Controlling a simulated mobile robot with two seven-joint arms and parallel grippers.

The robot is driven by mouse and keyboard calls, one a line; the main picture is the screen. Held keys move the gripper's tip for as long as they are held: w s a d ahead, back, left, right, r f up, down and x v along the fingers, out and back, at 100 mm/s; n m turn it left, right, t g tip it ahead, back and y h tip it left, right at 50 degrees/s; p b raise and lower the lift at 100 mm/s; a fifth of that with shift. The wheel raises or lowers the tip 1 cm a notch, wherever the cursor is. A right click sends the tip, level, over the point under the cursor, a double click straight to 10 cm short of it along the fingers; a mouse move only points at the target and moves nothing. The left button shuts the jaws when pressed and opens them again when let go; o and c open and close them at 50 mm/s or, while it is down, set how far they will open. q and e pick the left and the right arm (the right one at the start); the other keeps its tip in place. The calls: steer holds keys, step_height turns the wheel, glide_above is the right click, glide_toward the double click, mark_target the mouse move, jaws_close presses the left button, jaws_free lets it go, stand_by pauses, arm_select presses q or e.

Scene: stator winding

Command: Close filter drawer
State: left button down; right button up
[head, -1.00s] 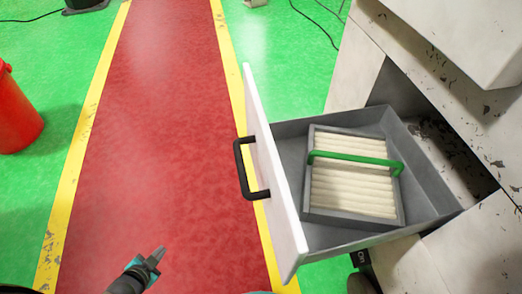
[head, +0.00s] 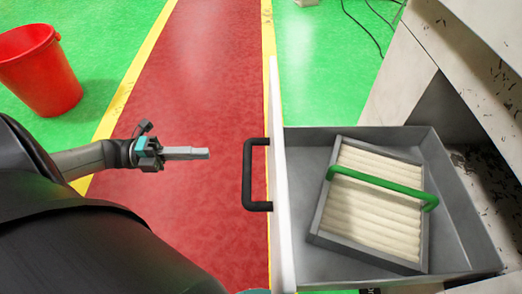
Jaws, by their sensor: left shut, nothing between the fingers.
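The filter drawer (head: 305,250) is pulled out of the pale machine on the right in the head view. Its white front panel (head: 279,175) faces left and carries a black handle (head: 250,174). Inside lies a grey-framed filter (head: 372,208) with cream pleats and a green handle (head: 378,186). My left gripper (head: 205,153) is shut and empty, pointing right. It is left of the black handle, with a gap between them. My right gripper is out of the frame.
A red bucket (head: 40,70) stands on the green floor at the upper left. The red walkway (head: 205,70) with yellow edges runs ahead. The machine's scuffed pale housing (head: 403,75) surrounds the dark drawer opening on the right. Cables lie on the floor near the top.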

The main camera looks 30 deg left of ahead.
mark_target(247, 153)
arm_select(q)
steer(key=b+x, duration=0.2)
steer(key=x, duration=1.1)
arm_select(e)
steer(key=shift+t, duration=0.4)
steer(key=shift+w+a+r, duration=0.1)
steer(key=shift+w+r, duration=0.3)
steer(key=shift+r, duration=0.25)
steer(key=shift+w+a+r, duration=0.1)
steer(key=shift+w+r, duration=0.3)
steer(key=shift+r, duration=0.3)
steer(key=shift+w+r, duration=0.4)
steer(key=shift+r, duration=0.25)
arm_select(q)
steer(key=shift+w, duration=0.1)
